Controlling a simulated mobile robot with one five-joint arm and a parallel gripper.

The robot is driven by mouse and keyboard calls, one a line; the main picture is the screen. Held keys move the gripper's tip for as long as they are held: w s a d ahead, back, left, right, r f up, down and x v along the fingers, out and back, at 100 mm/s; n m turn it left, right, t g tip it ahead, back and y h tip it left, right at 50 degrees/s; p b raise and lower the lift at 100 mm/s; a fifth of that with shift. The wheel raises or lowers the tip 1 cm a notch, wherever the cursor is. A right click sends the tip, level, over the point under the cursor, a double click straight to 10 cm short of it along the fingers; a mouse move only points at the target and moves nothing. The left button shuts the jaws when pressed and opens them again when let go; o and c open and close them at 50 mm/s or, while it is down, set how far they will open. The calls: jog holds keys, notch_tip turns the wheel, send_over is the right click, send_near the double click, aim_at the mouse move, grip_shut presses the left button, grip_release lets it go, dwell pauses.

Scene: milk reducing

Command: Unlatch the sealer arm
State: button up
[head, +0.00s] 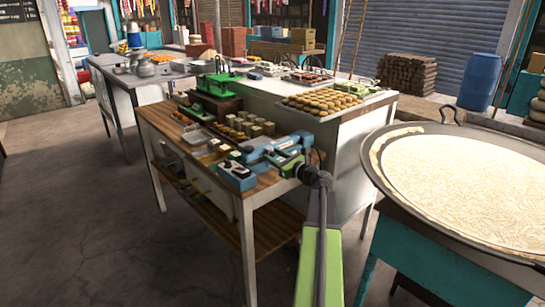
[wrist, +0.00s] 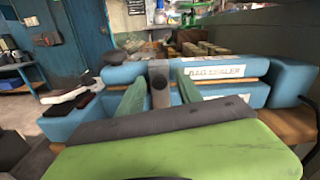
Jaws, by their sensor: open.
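The blue bag sealer (head: 262,153) lies on the wooden top of the workbench, near its front right corner. It fills the middle of the wrist view, where its blue upper arm (wrist: 125,74) carries a "BAG SEALER" label (wrist: 216,72) and a black knob (wrist: 115,57). An upright grey latch-like piece (wrist: 159,85) stands across the front of the sealer. My gripper (wrist: 160,84) is open, with one green finger on each side of this grey piece. I cannot tell whether the fingers touch it. In the head view my gripper (head: 291,165) is at the sealer's right end.
Rows of small blocks (head: 255,128) and a green scale-like device (head: 215,84) stand behind the sealer. A tray of round sweets (head: 335,102) sits on the white counter. A wide pan (head: 376,175) stands close on the right. The floor (head: 95,220) at left is clear.

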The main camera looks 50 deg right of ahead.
jog(key=shift+w, duration=0.35)
grip_shut()
dwell(1.2)
